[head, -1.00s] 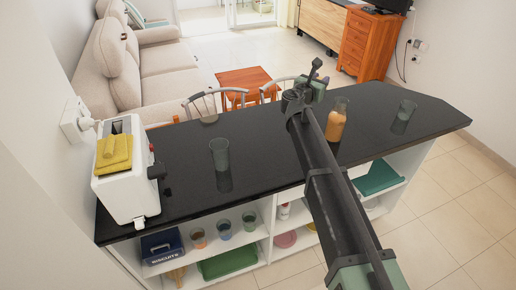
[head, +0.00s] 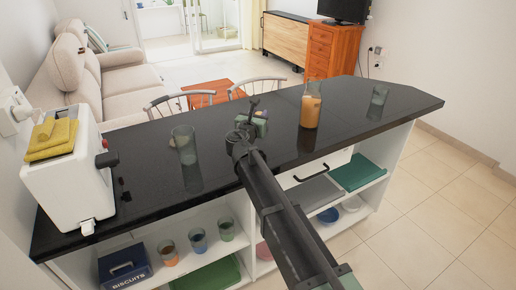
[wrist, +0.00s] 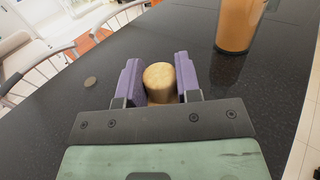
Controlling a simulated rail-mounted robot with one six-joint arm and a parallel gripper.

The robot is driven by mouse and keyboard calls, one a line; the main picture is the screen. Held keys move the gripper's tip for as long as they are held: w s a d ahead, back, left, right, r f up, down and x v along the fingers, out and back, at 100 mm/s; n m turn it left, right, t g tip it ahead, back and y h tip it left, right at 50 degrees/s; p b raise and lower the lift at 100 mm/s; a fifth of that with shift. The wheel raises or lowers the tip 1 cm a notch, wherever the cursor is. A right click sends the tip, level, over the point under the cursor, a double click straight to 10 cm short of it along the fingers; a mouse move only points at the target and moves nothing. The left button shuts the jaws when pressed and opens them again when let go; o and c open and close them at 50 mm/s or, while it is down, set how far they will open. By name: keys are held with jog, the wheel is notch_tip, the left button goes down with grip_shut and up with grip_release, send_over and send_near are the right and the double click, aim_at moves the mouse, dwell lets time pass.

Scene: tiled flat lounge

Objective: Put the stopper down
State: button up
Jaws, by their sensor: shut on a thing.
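The stopper (wrist: 160,74), a pale tan cork cylinder, is between the two purple fingers of my gripper (wrist: 159,82) in the wrist view. The fingers are shut on its sides and its round top faces the camera. In the head view my gripper (head: 251,114) is over the far middle part of the black counter (head: 225,180). The stopper cannot be made out clearly there. Whether its underside touches the counter is hidden.
An orange-filled glass vessel (head: 310,106) stands right of my gripper. A clear glass (head: 185,146) stands to the left and another (head: 378,98) far right. A white toaster (head: 70,165) with a yellow cloth is at the left end.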

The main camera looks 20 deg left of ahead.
jog(key=shift+f, duration=0.55)
notch_tip(320, 180, down, 5)
jog(key=b, duration=0.4)
jog(key=shift+r, duration=0.5)
jog(key=shift+f, duration=0.2)
jog(key=o, duration=0.9)
jog(key=shift+r, duration=0.25)
jog(key=s, duration=1.2)
